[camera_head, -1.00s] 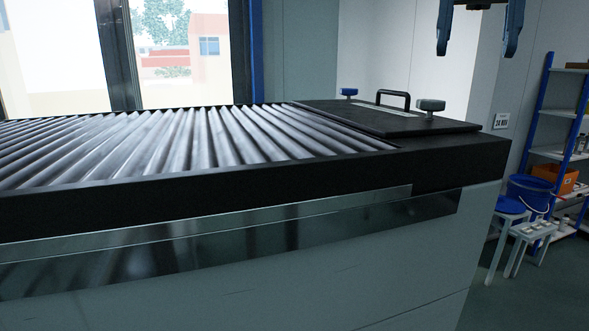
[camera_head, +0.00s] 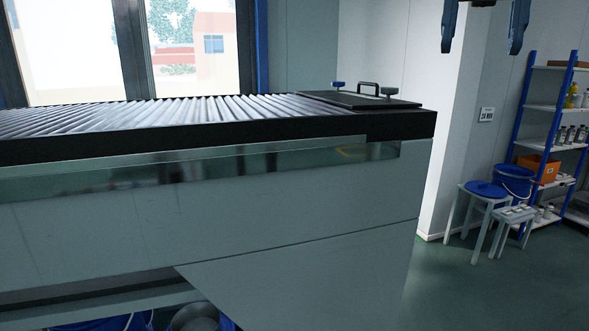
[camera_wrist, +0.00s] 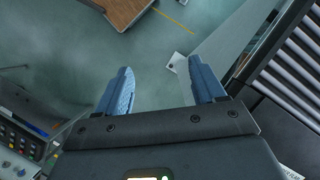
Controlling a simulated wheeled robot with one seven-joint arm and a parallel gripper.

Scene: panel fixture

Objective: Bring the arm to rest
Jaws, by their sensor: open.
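My gripper (camera_head: 484,28) shows at the top right of the head view, its two blue fingers pointing down and spread apart. It is well above and to the right of the counter. In the wrist view my gripper (camera_wrist: 160,88) is open, with only the green floor seen between its fingers. It holds nothing. A dark panel (camera_head: 345,99) with a black handle (camera_head: 368,87) and two knobs, one blue (camera_head: 338,85) and one grey-green (camera_head: 388,92), lies on the right end of the counter, apart from the gripper.
The counter (camera_head: 200,215) with a bed of rollers (camera_head: 150,112) fills the left. A stool (camera_head: 482,195), a blue bucket (camera_head: 514,182) and a shelf rack (camera_head: 545,120) stand at the right. Floor (camera_head: 460,290) right of the counter is clear. In the wrist view, control buttons (camera_wrist: 22,150) show lower left.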

